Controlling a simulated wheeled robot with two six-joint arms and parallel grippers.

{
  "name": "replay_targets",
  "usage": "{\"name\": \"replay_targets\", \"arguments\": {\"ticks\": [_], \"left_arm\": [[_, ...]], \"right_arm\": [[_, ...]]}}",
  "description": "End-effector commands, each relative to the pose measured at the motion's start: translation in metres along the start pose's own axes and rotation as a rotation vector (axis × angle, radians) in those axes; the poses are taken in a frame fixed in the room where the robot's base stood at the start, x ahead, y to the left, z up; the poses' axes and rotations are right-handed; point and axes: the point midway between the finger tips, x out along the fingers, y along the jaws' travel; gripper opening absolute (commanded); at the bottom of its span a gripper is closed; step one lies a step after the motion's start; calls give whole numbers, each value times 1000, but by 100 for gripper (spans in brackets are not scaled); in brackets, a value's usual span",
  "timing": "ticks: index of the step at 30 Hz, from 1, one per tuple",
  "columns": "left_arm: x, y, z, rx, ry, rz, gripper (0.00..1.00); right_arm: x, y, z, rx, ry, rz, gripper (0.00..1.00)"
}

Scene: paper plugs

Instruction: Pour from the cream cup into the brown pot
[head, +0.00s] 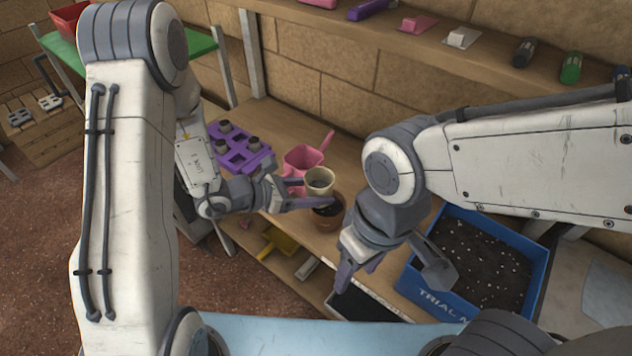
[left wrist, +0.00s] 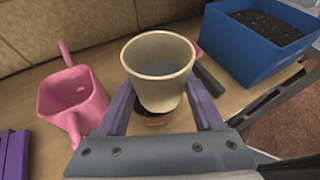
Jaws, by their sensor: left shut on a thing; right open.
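The cream cup (head: 319,181) is held between the fingers of my left gripper (head: 307,194), which is shut on it. In the left wrist view the cup (left wrist: 158,68) looks close to upright, with something greyish inside. The brown pot (head: 328,214) stands on the wooden bench just below the cup, with dark soil in it. In the left wrist view the cup hides most of the pot (left wrist: 157,119). My right gripper (head: 392,280) is open and empty, in front of the blue tray.
A pink watering can (head: 304,161) stands just behind the cup. A purple tray (head: 240,154) with several small pots is to the left. A blue tray (head: 535,284) of dark soil is at right. A yellow scoop (head: 279,241) lies lower down. A shelf (head: 430,52) runs above.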

Motion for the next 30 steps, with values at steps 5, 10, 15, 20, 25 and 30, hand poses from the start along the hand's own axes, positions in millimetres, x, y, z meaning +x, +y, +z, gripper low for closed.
{"name": "replay_targets", "arguments": {"ticks": [5, 10, 15, 20, 25, 30], "left_arm": [[14, -1, -21, 2, 1, -9, 14], [20, 0, -32, 2, 5, -11, 14], [14, -2, -23, -32, 68, -21, 14], [10, -3, -21, -66, 128, -31, 14], [12, -2, -29, -68, 131, -29, 14], [11, -3, -27, -77, 156, -34, 14]], "right_arm": [[18, 1, 1, 0, 0, 0, 57], [25, 2, 2, 0, -1, 0, 57], [-6, 0, 0, 0, 1, 0, 57], [-28, -2, -2, 0, 0, 0, 57], [-19, -1, -1, 0, -1, 0, 57], [-19, -1, -1, 0, -1, 0, 57]]}}
